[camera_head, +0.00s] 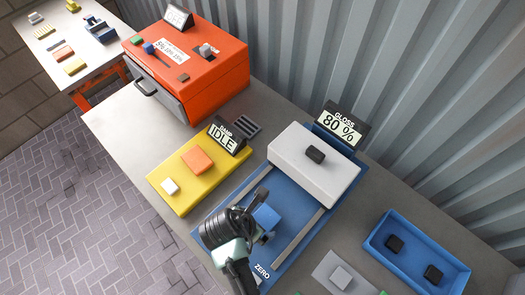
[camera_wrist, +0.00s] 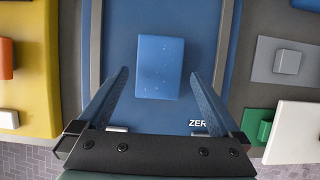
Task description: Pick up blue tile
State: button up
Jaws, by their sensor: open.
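The blue tile (camera_head: 266,217) lies on the blue bed of the gloss meter (camera_head: 302,192), between two grey rails. In the wrist view the blue tile (camera_wrist: 160,67) is a speckled rectangle, a little ahead of and between my fingertips. My gripper (camera_wrist: 160,78) is open and empty, with one finger on each side of the tile's near end. In the head view my gripper (camera_head: 262,238) is just beside the tile and partly hides it.
A white block (camera_head: 290,158) with a dark button spans the far end of the rails. A yellow device (camera_head: 190,195) stands left, a blue tray (camera_head: 405,258) with dark pieces right. An orange oven-like box (camera_head: 215,85) stands behind. A grey block (camera_head: 340,278) is near the right rail.

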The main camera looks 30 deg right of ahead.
aim_at(262, 222)
jog(key=shift+x, duration=1.05)
jog(key=shift+f, duration=0.25)
jog(key=c, duration=1.4)
jog(key=shift+r, duration=0.15)
